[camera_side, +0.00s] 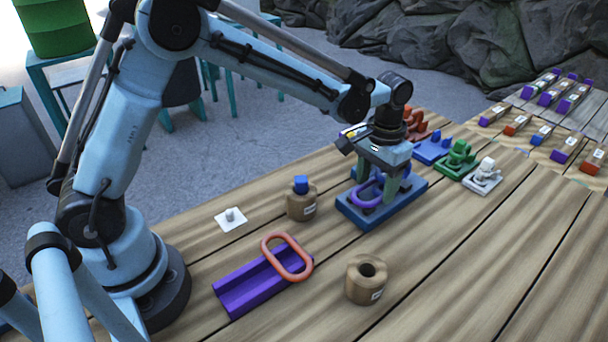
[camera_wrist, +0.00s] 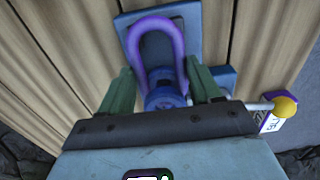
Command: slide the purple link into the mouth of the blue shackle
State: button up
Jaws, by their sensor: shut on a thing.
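The purple link (camera_side: 364,199) is a rounded loop over the blue base plate (camera_side: 412,199). My gripper (camera_side: 382,190) is pointed down at this plate, its green fingers shut on the link. In the wrist view the link's arch (camera_wrist: 152,24) extends beyond my gripper (camera_wrist: 163,92), its sides running back between the fingers. A round blue part (camera_wrist: 165,98), which looks like part of the blue shackle, sits between the fingers at the link's near end. The fingers hide much of the shackle, so I cannot tell whether the link is in its mouth.
A red link (camera_side: 287,257) lies on a purple channel (camera_side: 250,284) at front left. A brown spool (camera_side: 366,279) and a blue-topped brown block (camera_side: 301,202) stand nearby. Red, blue, green (camera_side: 458,160) and white fixtures line the back right. The front-right tabletop is clear.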

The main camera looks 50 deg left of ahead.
jog(key=o, duration=1.5)
jog(key=shift+c, duration=0.2)
jog(key=shift+r, duration=0.1)
notch_tip(320, 180, up, 12)
jog(key=s+a+f+t, duration=0.1)
jog(key=s+a+t, duration=0.2)
jog(key=s, duration=0.5)
jog(key=s+a+f+t, duration=0.2)
jog(key=s+a+t, duration=0.2)
jog(key=s+a, duration=0.2)
jog(key=shift+s, duration=1.1)
